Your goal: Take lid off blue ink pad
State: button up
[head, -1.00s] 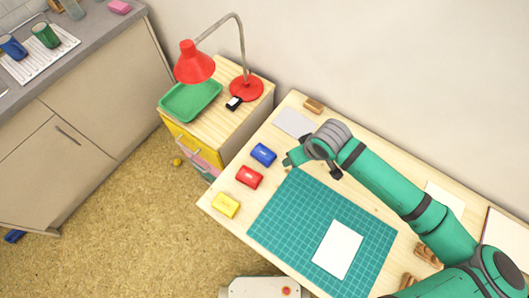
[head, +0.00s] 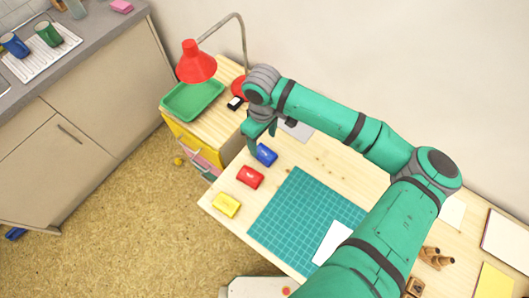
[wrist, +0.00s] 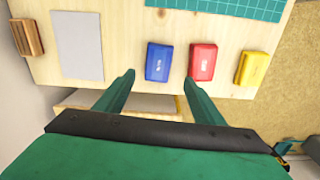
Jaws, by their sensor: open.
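The blue ink pad (head: 265,154) sits on the wooden desk near its left edge, with its lid on. It also shows in the wrist view (wrist: 159,62), just beyond my fingertips and between their lines. My gripper (head: 257,140) is open and empty at the upper left of the blue pad in the head view. In the wrist view my gripper (wrist: 158,82) has its two green fingers spread wide, apart from the pad. Whether the fingers are above the pad's height I cannot tell.
The red pad (head: 250,177) and yellow pad (head: 226,205) stand in a row with the blue one. A green cutting mat (head: 290,215) lies to the right. The red lamp (head: 197,64) and green tray (head: 192,100) stand on the cabinet close to my wrist.

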aim_at(263, 152)
jog(key=f, duration=0.7)
jog(key=shift+w+d+f, duration=0.1)
jog(key=shift+w+f, duration=0.05)
jog(key=shift+w, duration=0.1)
jog(key=shift+d, duration=0.15)
jog(key=c, duration=1.1)
jog(key=shift+s+a, duration=0.1)
jog(key=shift+a, duration=0.15)
